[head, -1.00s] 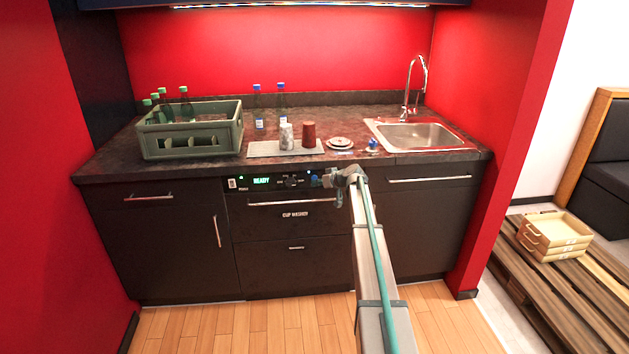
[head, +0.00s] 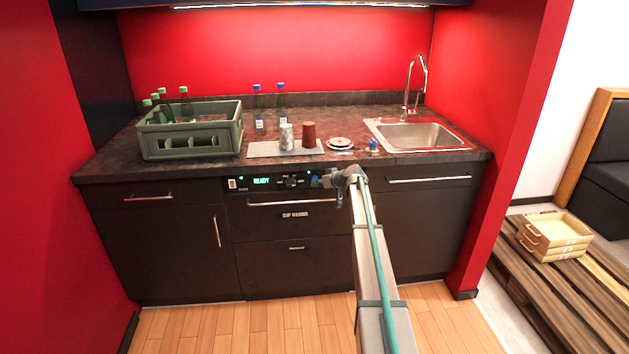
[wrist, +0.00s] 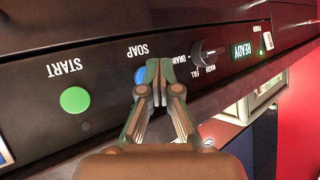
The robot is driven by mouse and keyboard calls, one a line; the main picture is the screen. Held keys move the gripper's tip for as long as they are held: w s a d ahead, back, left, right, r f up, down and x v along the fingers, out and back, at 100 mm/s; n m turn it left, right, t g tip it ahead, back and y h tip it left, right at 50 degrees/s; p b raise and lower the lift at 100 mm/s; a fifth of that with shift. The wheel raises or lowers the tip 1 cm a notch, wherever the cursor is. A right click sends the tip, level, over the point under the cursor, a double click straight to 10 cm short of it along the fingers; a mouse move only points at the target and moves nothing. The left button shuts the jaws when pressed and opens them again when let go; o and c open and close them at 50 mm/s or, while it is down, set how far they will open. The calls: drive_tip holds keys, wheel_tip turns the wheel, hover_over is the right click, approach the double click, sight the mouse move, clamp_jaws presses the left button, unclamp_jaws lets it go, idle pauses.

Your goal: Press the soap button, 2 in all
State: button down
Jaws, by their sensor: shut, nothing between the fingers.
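The blue SOAP button (wrist: 141,75) is on the dark cup washer panel, which appears upside down in the wrist view. My gripper (wrist: 159,82) is shut and empty, its tips at the SOAP button and covering part of it. I cannot tell whether the tips touch or press it. In the head view my gripper (head: 328,181) is at the right part of the panel (head: 240,187). The panel display (wrist: 243,50) reads READY.
A green START button (wrist: 74,100) is beside SOAP, and a knob (wrist: 198,53) is on the other side. The washer handle (head: 291,203) runs below the panel. The counter above holds a bottle crate (head: 190,147), cups and a sink (head: 418,136).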

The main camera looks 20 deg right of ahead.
drive_tip(key=shift+w+d+b, duration=0.15)
drive_tip(key=shift+w+b, duration=0.25)
drive_tip(key=shift+b, duration=0.1)
drive_tip(key=shift+w+d+b, duration=0.1)
drive_tip(key=shift+w+b, duration=0.2)
drive_tip(key=shift+w, duration=0.1)
idle(0.7)
idle(0.3)
drive_tip(key=shift+s+a+b, duration=0.2)
drive_tip(key=shift+s+b, duration=0.2)
drive_tip(key=shift+s, duration=0.4)
drive_tip(key=s+b, duration=0.1)
drive_tip(key=s, duration=0.1)
drive_tip(key=s+a, duration=0.1)
drive_tip(key=s, duration=0.1)
drive_tip(key=shift+s+a+b, duration=0.2)
drive_tip(key=shift+s+b, duration=0.15)
drive_tip(key=shift+s, duration=0.05)
idle(0.7)
